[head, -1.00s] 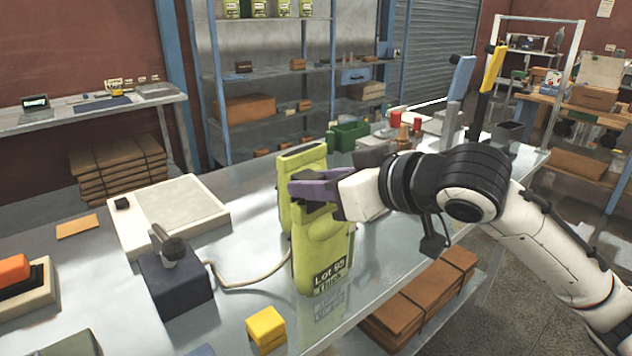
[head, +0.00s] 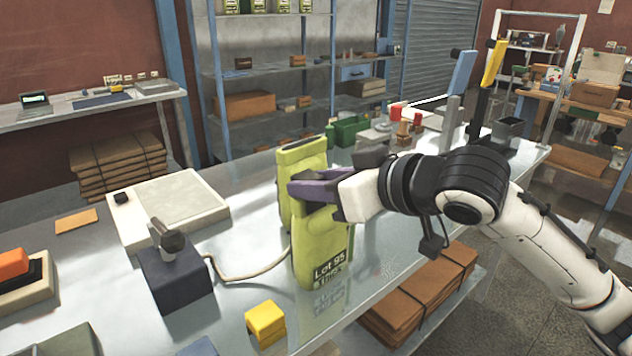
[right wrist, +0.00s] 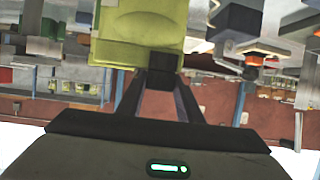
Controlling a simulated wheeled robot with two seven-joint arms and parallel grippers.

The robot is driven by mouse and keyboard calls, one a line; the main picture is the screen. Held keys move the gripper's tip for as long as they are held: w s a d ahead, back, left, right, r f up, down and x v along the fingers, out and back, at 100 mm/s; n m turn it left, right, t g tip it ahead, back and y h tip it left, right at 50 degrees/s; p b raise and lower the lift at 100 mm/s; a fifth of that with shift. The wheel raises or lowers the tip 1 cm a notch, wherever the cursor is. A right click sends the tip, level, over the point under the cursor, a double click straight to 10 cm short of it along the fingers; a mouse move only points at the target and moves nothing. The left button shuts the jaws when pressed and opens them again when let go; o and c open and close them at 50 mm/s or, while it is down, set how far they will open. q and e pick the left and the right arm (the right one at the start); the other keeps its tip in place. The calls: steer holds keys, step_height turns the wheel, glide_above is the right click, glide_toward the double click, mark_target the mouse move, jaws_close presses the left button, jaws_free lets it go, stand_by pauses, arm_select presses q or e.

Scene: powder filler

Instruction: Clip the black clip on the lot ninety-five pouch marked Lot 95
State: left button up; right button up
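The yellow-green pouch marked Lot 95 (head: 320,247) stands upright on the metal bench, its label low on the front. My right gripper (head: 298,188) reaches in from the right with its purple-grey fingers across the top of this pouch, hiding its upper edge. In the right wrist view the fingers close on a small dark block, which looks like the black clip (right wrist: 162,70), right against the pouch (right wrist: 140,35). I cannot tell whether the clip grips the pouch edge. A second similar pouch (head: 302,158) stands just behind. My left gripper is not in view.
A white scale (head: 210,205) and a dark box with a knob (head: 175,285) stand to the left, with a cable leading towards the pouches. A yellow block (head: 265,320) lies in front. A blue clip (head: 462,75) and a yellow clip (head: 493,62) stand upright at the back right.

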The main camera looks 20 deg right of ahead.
steer(key=o, duration=0.4)
steer(key=shift+f, duration=0.1)
steer(key=b+v, duration=0.2)
steer(key=v, duration=0.8)
steer(key=shift+s, duration=0.15)
